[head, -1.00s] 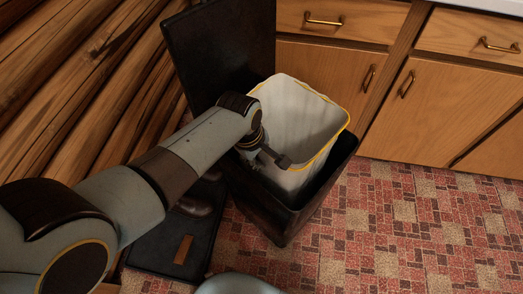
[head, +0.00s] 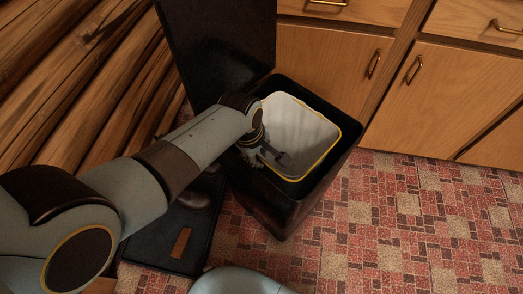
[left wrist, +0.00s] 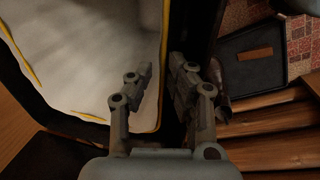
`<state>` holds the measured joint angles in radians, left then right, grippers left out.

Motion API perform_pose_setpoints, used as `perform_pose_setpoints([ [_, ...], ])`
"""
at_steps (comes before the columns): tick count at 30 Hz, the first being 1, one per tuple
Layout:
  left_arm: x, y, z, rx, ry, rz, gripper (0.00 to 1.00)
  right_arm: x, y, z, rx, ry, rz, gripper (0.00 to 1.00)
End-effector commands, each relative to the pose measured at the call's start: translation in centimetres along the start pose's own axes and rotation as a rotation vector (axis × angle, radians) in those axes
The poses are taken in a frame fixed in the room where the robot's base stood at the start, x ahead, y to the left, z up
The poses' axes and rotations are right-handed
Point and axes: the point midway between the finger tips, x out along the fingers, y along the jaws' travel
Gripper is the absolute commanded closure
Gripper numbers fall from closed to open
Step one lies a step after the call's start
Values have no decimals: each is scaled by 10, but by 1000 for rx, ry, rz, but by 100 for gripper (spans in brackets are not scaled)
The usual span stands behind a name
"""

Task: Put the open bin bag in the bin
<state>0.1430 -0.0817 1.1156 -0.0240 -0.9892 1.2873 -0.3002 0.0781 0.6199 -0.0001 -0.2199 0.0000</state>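The open bin bag (head: 305,135), pale with a yellow rim, sits inside the black bin (head: 282,215), its rim near the level of the bin's rim. The bin's dark lid (head: 225,45) stands raised behind. My left gripper (head: 272,157) is at the bag's near left edge. In the left wrist view, the bag (left wrist: 85,55) is on the left and the left gripper's (left wrist: 162,65) fingers straddle its yellow edge, one on the inner side and one on the outer. A gap shows between the fingers. My right gripper is not in view.
Wooden cabinets (head: 325,65) stand behind the bin and a log wall (head: 70,75) is at the left. A dark tray (head: 165,235) with a dark, shoe-like object lies on the floor left of the bin. The patterned floor (head: 420,220) at the right is clear.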

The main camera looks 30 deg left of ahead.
Motion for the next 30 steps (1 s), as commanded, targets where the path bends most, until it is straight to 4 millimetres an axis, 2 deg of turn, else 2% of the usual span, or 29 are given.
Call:
perform_pose_setpoints([
  [3,0,-1,0,0,0,-3,67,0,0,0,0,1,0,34],
  [10,1,-3,0,1,-1,-7,67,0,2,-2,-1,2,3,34],
  [12,-1,-3,0,0,-1,-7,67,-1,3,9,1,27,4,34],
  [14,-4,-3,0,1,-1,-7,67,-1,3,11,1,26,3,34],
  [20,-32,-2,0,0,0,-3,67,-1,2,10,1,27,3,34],
  [30,-99,2,0,-1,1,1,67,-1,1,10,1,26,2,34],
])
